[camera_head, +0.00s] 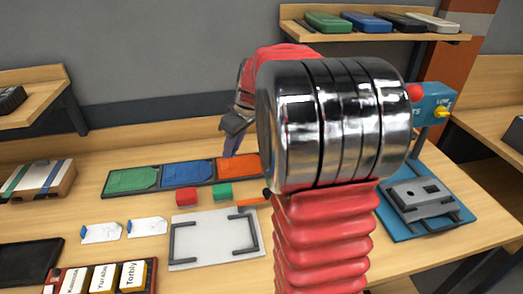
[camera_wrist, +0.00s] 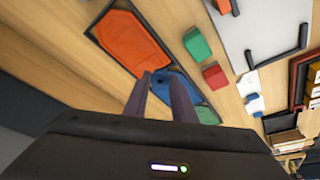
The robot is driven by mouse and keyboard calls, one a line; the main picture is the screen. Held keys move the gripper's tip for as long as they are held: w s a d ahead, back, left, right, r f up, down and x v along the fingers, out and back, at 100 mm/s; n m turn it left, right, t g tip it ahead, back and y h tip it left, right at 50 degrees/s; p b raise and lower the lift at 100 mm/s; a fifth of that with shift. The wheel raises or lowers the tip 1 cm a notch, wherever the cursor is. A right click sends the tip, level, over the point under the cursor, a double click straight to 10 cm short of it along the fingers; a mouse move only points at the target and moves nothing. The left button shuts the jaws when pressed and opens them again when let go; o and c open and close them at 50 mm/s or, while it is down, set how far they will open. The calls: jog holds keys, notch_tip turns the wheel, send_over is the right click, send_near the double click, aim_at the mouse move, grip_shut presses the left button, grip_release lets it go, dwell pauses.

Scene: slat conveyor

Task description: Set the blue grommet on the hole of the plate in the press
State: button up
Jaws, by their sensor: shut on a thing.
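My gripper (camera_head: 232,142) is over the far side of the bench, near the coloured trays; my arm hides part of it. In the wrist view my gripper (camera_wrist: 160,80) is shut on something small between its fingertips. Blue shows there, but it blends with the blue tray behind, so the blue grommet's outline is not clear. No other blue grommet is seen. The press (camera_head: 397,229) stands at the right, with a blue base and a grey plate (camera_head: 408,195) on it. Dark openings show in the plate's top. My gripper is well left of the press.
Green (camera_head: 132,181), blue (camera_head: 187,174) and orange (camera_head: 232,167) trays lie in a row. Red (camera_head: 186,195) and green (camera_head: 222,191) blocks sit before them. A white board (camera_head: 205,238) with dark brackets lies nearer. A control box (camera_head: 431,102) rises behind the press.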

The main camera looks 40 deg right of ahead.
jog(key=w+a+r, duration=0.1)
jog(key=w+a, duration=0.4)
jog(key=a, duration=0.6)
jog(key=w+a+r, duration=0.1)
jog(key=w+a, duration=0.5)
jog(key=a, duration=0.6)
jog(key=shift+w+r, duration=0.15)
jog(key=shift+w, duration=0.1)
jog(key=shift+s, duration=0.1)
